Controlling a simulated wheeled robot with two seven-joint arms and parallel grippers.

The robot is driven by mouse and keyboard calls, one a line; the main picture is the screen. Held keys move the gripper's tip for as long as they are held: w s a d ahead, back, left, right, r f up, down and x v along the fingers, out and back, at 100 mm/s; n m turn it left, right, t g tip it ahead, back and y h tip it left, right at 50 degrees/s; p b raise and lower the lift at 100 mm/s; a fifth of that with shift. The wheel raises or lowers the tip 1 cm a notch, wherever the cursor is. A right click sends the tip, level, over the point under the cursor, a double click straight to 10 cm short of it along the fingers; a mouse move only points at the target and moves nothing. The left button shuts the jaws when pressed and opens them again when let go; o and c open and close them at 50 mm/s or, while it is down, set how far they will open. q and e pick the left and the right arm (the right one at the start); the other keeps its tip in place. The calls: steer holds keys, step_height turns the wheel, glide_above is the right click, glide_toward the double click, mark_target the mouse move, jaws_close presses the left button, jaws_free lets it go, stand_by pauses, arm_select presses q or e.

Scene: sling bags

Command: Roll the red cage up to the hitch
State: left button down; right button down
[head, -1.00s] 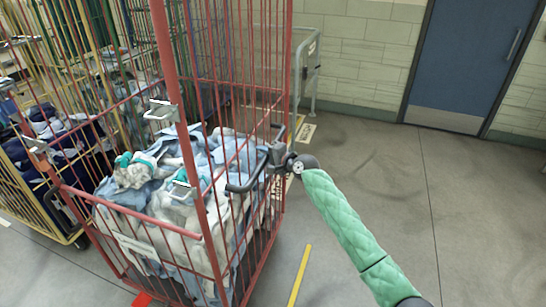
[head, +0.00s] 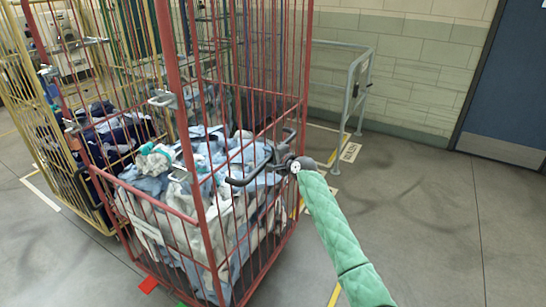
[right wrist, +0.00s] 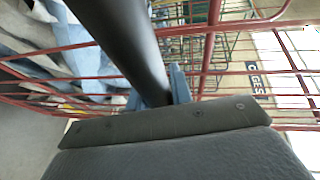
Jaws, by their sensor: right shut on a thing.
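The red cage (head: 203,232) is a tall wire roll cage full of white and pale blue laundry (head: 235,208). It stands left of centre in the head view, and its red bars also cross the right wrist view (right wrist: 225,87). My right gripper (head: 281,164) is shut on the dark handle (head: 243,182) on the cage's right side. In the right wrist view the thick black handle bar (right wrist: 122,40) runs down between the blue-grey fingers. I cannot pick out the hitch for certain; a grey tubular frame (head: 352,92) stands by the wall. My left gripper is out of view.
A yellow cage (head: 62,178) with dark laundry stands close on the left, and a green one (head: 128,35) behind. A floor plate with lettering (head: 349,152) lies by the grey frame. A blue door (head: 510,95) is at right. Floor at right is clear.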

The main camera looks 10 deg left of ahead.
steer(key=shift+s+a, duration=0.1)
steer(key=c, duration=1.3)
jaws_free()
steer(key=shift+a, duration=0.1)
steer(key=shift+o, duration=0.2)
steer(key=shift+s+d, duration=0.2)
steer(key=shift+d, duration=0.25)
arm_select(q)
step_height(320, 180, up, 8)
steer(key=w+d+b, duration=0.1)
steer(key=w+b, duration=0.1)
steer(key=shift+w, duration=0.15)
arm_select(e)
steer(key=v, duration=0.7)
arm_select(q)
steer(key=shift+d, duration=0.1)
arm_select(e)
steer(key=shift+a+r, duration=0.1)
